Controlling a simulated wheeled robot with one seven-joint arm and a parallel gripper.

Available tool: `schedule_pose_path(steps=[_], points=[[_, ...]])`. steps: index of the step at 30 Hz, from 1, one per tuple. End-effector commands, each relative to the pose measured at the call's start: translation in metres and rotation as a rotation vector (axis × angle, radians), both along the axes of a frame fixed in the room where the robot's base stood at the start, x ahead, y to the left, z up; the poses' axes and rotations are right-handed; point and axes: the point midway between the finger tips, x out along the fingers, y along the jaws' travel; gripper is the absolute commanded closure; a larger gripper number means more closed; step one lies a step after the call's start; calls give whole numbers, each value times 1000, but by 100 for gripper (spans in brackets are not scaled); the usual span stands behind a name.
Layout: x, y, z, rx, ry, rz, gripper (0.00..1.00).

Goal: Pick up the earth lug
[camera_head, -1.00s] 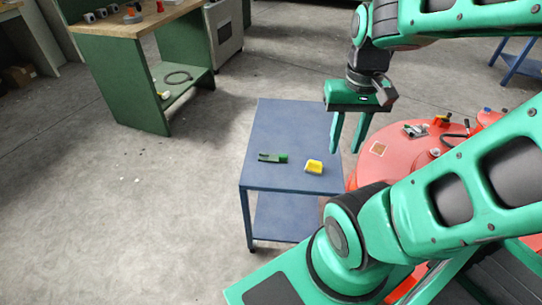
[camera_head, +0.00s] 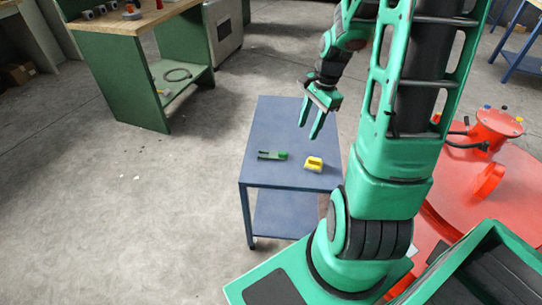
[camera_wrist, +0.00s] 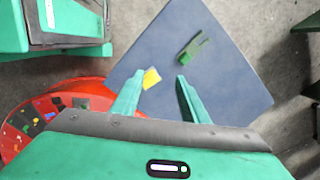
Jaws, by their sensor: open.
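The green piece (camera_head: 272,155), with a darker forked end and a green sleeve, lies on top of the blue table; it looks like the earth lug. It also shows in the wrist view (camera_wrist: 193,47), beyond the fingertips and to the right. A yellow block (camera_head: 313,164) lies to its right on the same table, and shows near the left finger in the wrist view (camera_wrist: 151,78). My gripper (camera_head: 308,131) is open and empty, above the table with its fingers pointing down. The wrist view shows both fingers apart (camera_wrist: 160,78), with nothing held.
The blue table (camera_head: 284,112) has a lower shelf and a mostly bare top. A red round body (camera_head: 492,190) stands to the right, close to my arm. A green workbench (camera_head: 118,75) stands at the back left. Floor to the left is clear.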

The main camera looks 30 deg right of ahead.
Motion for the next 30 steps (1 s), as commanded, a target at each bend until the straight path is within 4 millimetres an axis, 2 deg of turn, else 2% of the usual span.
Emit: schedule_pose_path(steps=[1,6,12,17,24,30], points=[[10,-3,-15,35,2,-80,59],[44,-7,-52,153,-11,-339,59],[67,-9,-77,253,-14,-533,59],[74,-6,-89,280,-11,-584,59],[82,4,-120,280,-11,-585,59],[86,8,-133,279,-13,-585,59]])
